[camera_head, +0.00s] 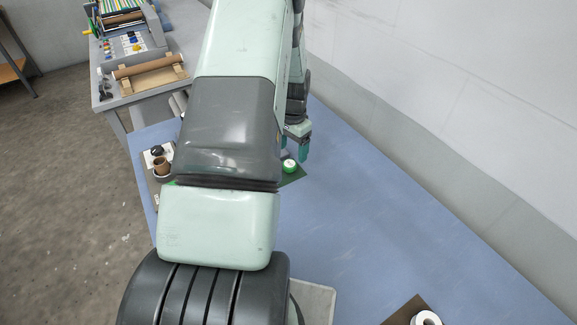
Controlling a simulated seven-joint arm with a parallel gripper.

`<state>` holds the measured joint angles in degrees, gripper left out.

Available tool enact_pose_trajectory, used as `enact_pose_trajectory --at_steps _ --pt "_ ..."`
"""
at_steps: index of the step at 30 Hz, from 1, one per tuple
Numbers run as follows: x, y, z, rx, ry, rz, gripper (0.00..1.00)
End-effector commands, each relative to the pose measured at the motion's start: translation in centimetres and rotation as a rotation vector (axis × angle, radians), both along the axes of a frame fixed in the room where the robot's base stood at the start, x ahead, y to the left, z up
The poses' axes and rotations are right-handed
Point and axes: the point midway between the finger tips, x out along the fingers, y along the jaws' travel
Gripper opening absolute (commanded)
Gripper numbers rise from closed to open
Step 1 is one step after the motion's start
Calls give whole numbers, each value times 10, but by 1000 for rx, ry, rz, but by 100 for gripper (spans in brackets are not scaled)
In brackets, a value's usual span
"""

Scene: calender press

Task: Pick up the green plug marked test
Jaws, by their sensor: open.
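A green plug (290,166) with a pale top sits on a dark green mat (294,178) on the blue table, just right of my arm. Any marking on its top is too small to read. My gripper (304,152) is open, pointing down, a little behind and to the right of the plug. Nothing shows between its teal fingers. My own arm hides much of the mat and the table's middle left.
A tray (152,184) at left holds a brown cup (161,164) and dark round parts. A white ring (426,318) sits on a brown mat at front right. Behind, a grey bench (113,101) carries a press and a brown roll. The blue table's right side is clear, beside a wall.

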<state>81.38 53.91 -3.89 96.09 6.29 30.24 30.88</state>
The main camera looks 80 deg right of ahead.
Motion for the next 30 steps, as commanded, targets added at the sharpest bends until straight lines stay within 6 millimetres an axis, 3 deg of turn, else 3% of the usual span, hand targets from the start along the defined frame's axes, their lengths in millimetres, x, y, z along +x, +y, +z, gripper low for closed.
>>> enact_pose_trajectory --at_steps 8,15,24,25,30 --pt "2 2 -25 1 0 4 75" --pt "4 4 -59 0 1 4 75" --pt "5 3 -65 -1 0 3 75" --pt "5 3 -65 -1 0 3 74" --pt "5 3 -64 -1 0 4 48"
